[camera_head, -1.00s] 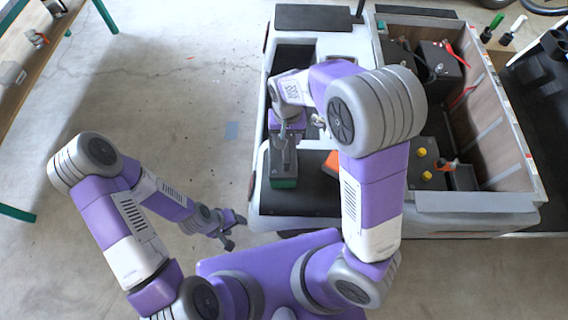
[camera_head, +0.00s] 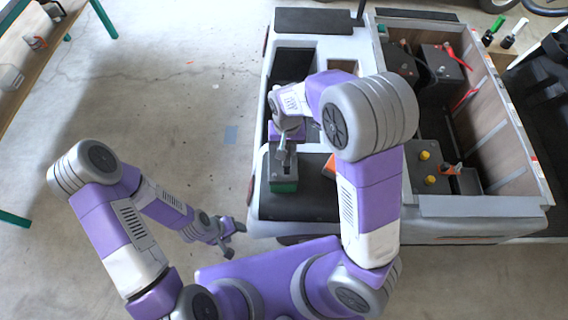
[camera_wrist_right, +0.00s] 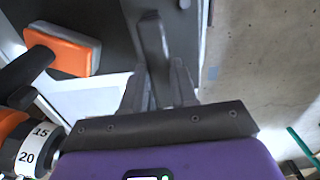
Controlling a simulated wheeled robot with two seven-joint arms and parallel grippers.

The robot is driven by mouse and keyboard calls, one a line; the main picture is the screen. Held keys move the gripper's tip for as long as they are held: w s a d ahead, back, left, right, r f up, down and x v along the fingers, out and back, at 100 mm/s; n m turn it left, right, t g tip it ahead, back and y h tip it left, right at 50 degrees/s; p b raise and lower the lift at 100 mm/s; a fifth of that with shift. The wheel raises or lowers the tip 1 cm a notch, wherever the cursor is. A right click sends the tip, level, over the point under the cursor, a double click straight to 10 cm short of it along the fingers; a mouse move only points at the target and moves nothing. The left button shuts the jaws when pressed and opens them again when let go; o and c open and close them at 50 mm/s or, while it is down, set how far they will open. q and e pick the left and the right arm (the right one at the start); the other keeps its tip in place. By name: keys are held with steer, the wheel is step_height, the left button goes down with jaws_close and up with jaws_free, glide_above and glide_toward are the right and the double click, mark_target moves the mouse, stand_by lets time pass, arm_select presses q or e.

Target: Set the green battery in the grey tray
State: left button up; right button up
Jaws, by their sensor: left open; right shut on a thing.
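The green battery (camera_head: 284,184) has a grey top and a handle, and is over the dark panel at the cart's near left end. My right gripper (camera_head: 285,150) is shut on its handle. In the right wrist view the fingers (camera_wrist_right: 158,88) clasp the dark handle. I cannot tell whether the battery touches the panel. A small grey open box (camera_head: 467,181), perhaps the grey tray, sits in the cart's right bay and looks empty. My left gripper (camera_head: 230,238) is open and empty, low beside the cart's near left corner.
An orange-topped block (camera_wrist_right: 58,48) lies right of the battery, mostly behind my right arm in the head view. Black batteries (camera_head: 440,65) with red leads and a grey unit with yellow caps (camera_head: 425,167) occupy the bay. Open floor lies left of the cart.

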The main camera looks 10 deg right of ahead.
steer(key=shift+w+r, duration=0.1)
steer(key=shift+r, duration=0.15)
jaws_close()
steer(key=shift+r+p, duration=2.35)
steer(key=shift+p, duration=0.1)
